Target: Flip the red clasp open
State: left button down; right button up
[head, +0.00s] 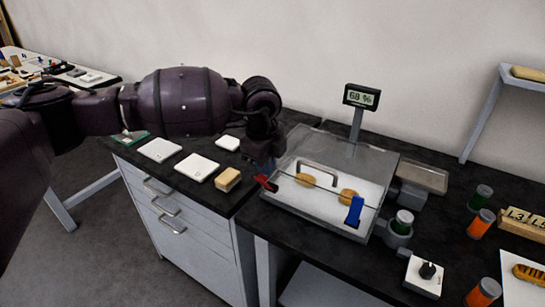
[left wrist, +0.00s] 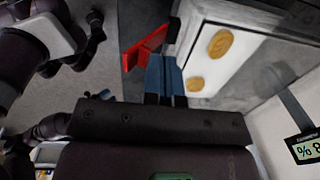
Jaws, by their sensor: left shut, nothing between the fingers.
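The red clasp (head: 266,183) is at the left corner of a clear-lidded case (head: 300,211). It also shows in the left wrist view (left wrist: 146,47), sticking out from the case's edge. My left gripper (head: 262,163) is shut and empty, pointing down right beside the red clasp. In the left wrist view its fingers (left wrist: 165,76) are close together, with the clasp just left of their tips; I cannot tell whether they touch. A blue clasp (head: 354,211) stands at the case's front right. My right gripper is not in view.
Two golden oval pieces (head: 348,196) lie inside the case under a metal handle (head: 318,166). A display (head: 361,97) reading 68 % stands behind. A sponge-like block (head: 227,180) and white tiles (head: 197,167) lie to the left. Jars and a knob box (head: 424,277) are right.

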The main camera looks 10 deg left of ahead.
pick_arm(q)
jog(key=shift+r, duration=0.1)
jog(key=shift+w+d, duration=0.2)
jog(key=shift+w, duration=0.4)
